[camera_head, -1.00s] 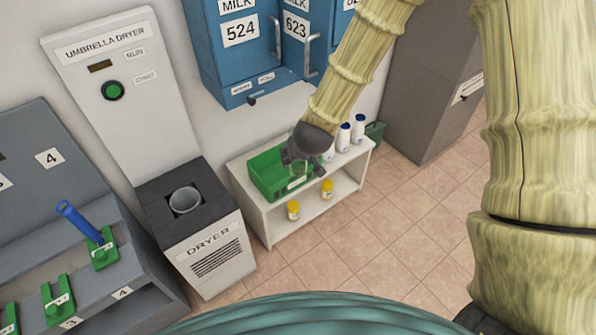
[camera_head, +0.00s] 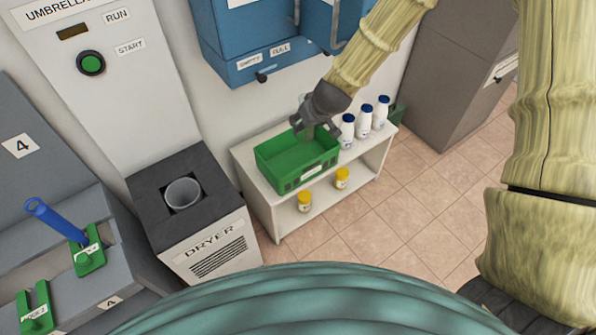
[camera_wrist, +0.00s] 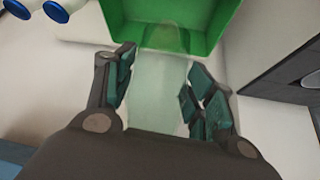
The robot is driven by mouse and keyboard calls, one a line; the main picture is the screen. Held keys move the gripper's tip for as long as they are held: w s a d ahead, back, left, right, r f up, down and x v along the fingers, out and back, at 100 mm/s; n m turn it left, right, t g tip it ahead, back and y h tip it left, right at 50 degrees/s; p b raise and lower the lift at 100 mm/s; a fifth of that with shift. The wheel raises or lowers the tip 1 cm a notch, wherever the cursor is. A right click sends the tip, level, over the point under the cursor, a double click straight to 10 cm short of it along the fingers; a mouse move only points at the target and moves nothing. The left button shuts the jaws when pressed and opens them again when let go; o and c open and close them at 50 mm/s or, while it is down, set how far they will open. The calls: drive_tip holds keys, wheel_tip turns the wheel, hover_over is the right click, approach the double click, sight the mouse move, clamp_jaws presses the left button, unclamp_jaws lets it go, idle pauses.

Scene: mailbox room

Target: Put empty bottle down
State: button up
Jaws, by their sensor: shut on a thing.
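My gripper (camera_head: 316,128) is over the back right part of a green crate (camera_head: 262,175) on a white shelf. In the wrist view its fingers (camera_wrist: 158,84) are on both sides of a clear, see-through bottle (camera_wrist: 160,100) and hold it. The bottle's narrow end points toward the green crate (camera_wrist: 228,22) and overlaps it in that view. I cannot tell if the bottle touches the crate. In the head view the bottle is hard to make out.
Several white bottles with blue caps (camera_head: 365,122) stand right of the crate on the white shelf (camera_head: 248,160). Two yellow-capped jars (camera_head: 304,202) are on the lower level. The dryer (camera_head: 205,245) stands to the left, blue mailboxes (camera_head: 262,55) hang above, and a grey cabinet (camera_head: 455,85) is at right.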

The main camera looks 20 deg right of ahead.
drive_tip(key=w+d+f+n+y+b, duration=0.15)
drive_tip(key=w+d+f+b, duration=0.25)
drive_tip(key=f+b, duration=0.45)
drive_tip(key=n+b, duration=0.3)
hover_over(310, 159)
wheel_tip(310, 159, down, 4)
drive_tip(key=shift+g+y, duration=0.3)
drive_tip(key=shift+y, duration=0.05)
drive_tip(key=shift+a+f+b, duration=0.1)
drive_tip(key=shift+f+b, duration=0.9)
drive_tip(key=shift+f, duration=3.65)
drive_tip(key=shift+f, duration=0.15)
drive_tip(key=o, duration=1.2)
drive_tip(key=shift+r, duration=0.4)
drive_tip(key=p+v, duration=0.3)
drive_tip(key=v, duration=0.8)
drive_tip(key=shift+s+r, duration=0.2)
